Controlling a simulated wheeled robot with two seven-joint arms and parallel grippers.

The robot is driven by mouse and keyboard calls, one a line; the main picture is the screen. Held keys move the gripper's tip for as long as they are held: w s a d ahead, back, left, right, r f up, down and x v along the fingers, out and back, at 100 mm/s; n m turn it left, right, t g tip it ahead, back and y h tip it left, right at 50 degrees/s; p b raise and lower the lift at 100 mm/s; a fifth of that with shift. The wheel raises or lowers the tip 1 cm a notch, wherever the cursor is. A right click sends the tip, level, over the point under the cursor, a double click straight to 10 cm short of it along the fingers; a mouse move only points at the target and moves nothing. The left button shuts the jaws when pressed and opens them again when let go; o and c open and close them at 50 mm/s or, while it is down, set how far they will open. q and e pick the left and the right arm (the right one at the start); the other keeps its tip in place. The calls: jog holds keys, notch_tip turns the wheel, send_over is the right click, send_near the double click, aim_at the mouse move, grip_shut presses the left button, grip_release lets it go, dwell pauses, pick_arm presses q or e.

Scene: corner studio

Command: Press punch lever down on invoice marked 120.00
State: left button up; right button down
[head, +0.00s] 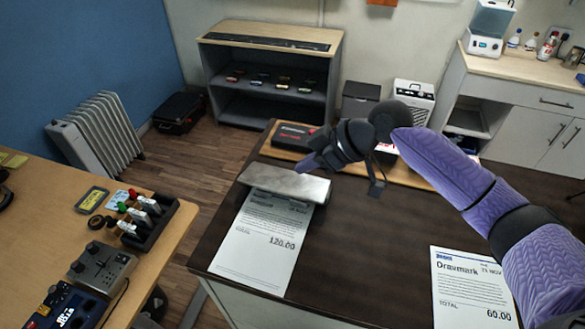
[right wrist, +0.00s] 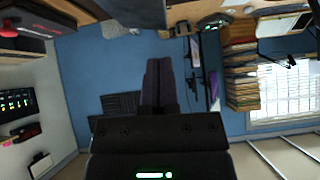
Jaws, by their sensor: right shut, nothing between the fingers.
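The invoice marked 120.00 (head: 258,250) lies on the dark desk, its top end under the hole punch. The punch's long grey metal lever (head: 284,183) lies across that end. My right gripper (head: 305,166) is shut and empty, with its purple fingertips close by the lever's far edge; I cannot tell whether they touch it. The right wrist view shows its closed fingers (right wrist: 160,82) together. My left gripper is in neither view.
A second invoice, Dravmark 60.00 (head: 472,290), lies at the desk's right front. Behind the punch, a wooden board (head: 400,175) carries a dark red-marked box (head: 295,136). A wooden table (head: 45,210) with devices stands left. The desk's middle is clear.

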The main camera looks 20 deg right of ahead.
jog(key=v, duration=0.4)
jog(key=shift+s+r, duration=0.1)
jog(key=shift+r, duration=0.1)
dwell(0.6)
